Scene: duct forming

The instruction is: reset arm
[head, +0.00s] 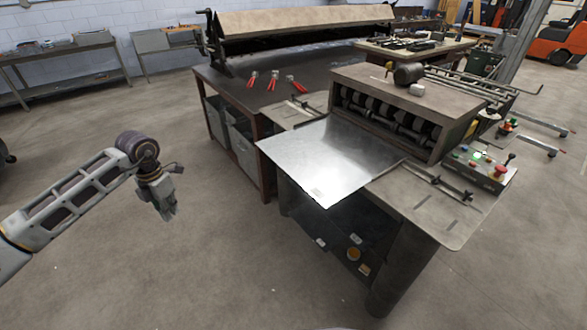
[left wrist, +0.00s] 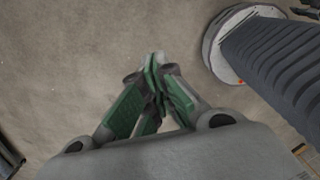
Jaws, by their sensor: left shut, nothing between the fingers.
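My left arm comes in from the left in the head view. Its gripper (head: 170,212) points down over bare floor, left of the machine table and apart from everything. In the left wrist view the green-padded fingers (left wrist: 156,85) are together with nothing between them. My right gripper is in neither view. A flat sheet of metal (head: 328,158) lies on the forming machine (head: 410,108), its near corner sticking out past the table's front edge.
The control box (head: 482,168) with a red button and lit green light sits at the machine's right. A dark workbench (head: 245,92) with red-handled tools (head: 272,82) stands behind. A grey shelf bench (head: 62,68) is at the back left. The floor (head: 110,110) around my left gripper is clear.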

